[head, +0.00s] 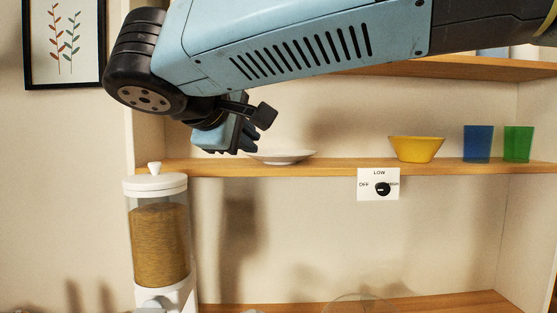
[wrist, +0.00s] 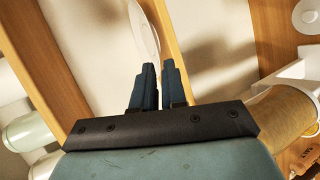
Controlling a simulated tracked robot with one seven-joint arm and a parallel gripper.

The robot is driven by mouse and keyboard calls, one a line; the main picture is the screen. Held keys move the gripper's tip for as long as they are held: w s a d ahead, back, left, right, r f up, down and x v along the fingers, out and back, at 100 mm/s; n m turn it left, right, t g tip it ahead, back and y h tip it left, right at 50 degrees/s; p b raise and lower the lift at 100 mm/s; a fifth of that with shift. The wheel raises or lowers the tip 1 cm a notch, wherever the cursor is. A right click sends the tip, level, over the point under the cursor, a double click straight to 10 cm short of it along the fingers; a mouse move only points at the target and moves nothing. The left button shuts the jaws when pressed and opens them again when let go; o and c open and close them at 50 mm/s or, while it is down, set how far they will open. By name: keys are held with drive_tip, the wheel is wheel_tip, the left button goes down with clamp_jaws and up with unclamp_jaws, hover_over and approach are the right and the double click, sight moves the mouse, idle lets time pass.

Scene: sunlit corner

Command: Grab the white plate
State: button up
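The white plate (head: 284,157) lies flat on the wooden shelf, towards its left end. My gripper (head: 256,143) hangs at the plate's left edge, its tips just over the rim in the head view. In the wrist view the plate (wrist: 147,30) shows as a thin white oval running down to the fingertips. My two dark fingers (wrist: 159,66) stand close together there with a narrow gap, and the plate's near end lies at that gap. Whether they press on the rim cannot be seen.
A yellow bowl (head: 416,149), a blue cup (head: 478,144) and a green cup (head: 518,144) stand right on the same shelf (head: 320,169). A grain dispenser (head: 160,240) stands below my gripper. The shelf between plate and bowl is clear.

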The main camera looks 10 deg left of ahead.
sight(266, 157)
drive_tip(key=x, duration=0.4)
drive_tip(key=a+x, duration=0.1)
drive_tip(key=x, duration=0.7)
drive_tip(key=shift+w+a+r, duration=0.2)
drive_tip(key=shift+w+a, duration=0.1)
drive_tip(key=shift+w, duration=0.2)
clamp_jaws()
